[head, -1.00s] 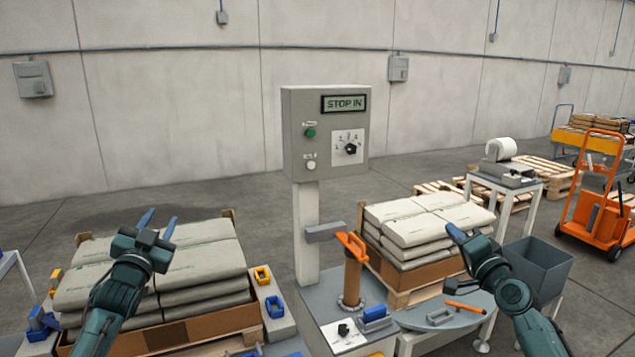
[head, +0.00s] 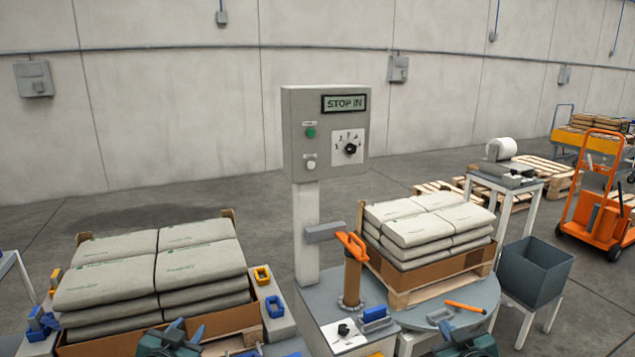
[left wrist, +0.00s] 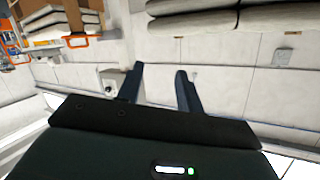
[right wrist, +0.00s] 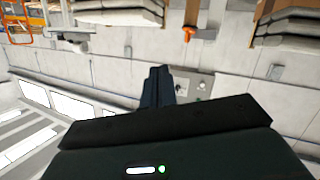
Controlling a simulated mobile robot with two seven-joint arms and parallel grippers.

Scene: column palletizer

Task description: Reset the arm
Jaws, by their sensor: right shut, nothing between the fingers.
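My left gripper (head: 186,329) is at the bottom edge of the head view, in front of the left pallet's sacks. Its two fingers stand apart with nothing between them in the left wrist view (left wrist: 159,74). My right gripper (head: 447,328) is low at the bottom of the head view, in front of the round table. Its fingers are together and empty in the right wrist view (right wrist: 160,76). Both arms are mostly below the head view's edge. The wrist views look across the room at the wall.
A control box (head: 325,135) reading "STOP IN" stands on a post in the middle. An orange-handled lever (head: 352,268) rises from the console. Stacked sacks (head: 155,262) lie at left and more sacks (head: 428,222) at right. A grey bin (head: 535,272) stands at far right.

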